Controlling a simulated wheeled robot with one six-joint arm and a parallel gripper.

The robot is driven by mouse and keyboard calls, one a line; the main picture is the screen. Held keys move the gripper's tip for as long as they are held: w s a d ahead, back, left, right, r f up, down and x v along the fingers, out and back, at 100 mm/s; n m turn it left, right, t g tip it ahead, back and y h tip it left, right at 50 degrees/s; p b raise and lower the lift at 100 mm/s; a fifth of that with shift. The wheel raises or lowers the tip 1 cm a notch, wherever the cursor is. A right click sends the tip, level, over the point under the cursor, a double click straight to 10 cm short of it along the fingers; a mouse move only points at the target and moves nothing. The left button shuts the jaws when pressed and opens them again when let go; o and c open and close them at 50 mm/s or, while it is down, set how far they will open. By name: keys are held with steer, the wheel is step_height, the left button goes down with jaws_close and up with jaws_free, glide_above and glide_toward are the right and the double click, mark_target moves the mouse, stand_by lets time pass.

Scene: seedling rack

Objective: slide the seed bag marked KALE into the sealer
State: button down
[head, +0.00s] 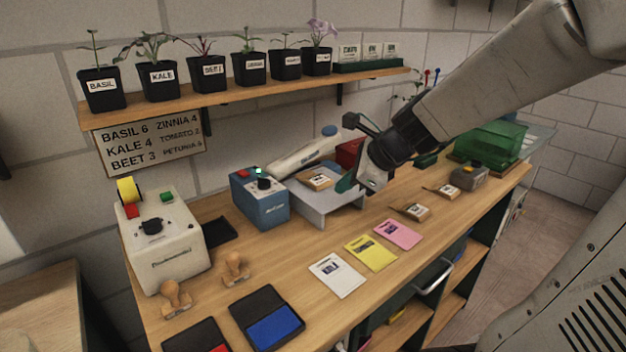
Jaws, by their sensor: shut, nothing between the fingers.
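A brown seed bag with a white label (316,180) lies on a light grey raised tray (330,209) beside a blue machine (260,201) with a lit green light, which appears to be the sealer. Its label is too small to read, so I cannot tell whether it is KALE. Two similar bags lie on the bench to the right, one nearer (411,212) and one farther (441,192); their print is also unreadable. My gripper (346,183) is shut and empty over the tray's right side, just right of the bag; I cannot tell whether it touches it.
A pale bar with a blue end (303,155) slants behind the tray. A cream machine (165,240), two wooden stamps and ink pads stand at left. White, yellow and pink packets (370,251) lie in front. A shelf (240,92) with potted seedlings hangs above.

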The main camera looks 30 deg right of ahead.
mark_target(322, 181)
steer(key=w+d+f+m+t+h, duration=0.1)
steer(key=w+d+f+m+h, duration=0.15)
steer(key=d+m, duration=0.55)
steer(key=shift+y, duration=0.35)
steer(key=x, duration=0.6)
steer(key=w+x, duration=0.1)
steer(key=x, duration=0.3)
steer(key=shift+s+r, duration=0.1)
steer(key=shift+r, duration=0.3)
steer(key=w, duration=0.3)
steer(key=shift+w+a, duration=0.15)
steer(key=shift+a, duration=0.1)
steer(key=shift+w+a, duration=0.1)
steer(key=shift+w, duration=0.3)
steer(key=w, duration=0.2)
steer(key=shift+w+a, duration=0.25)
steer(key=shift+w, duration=0.15)
steer(key=shift+r, duration=0.1)
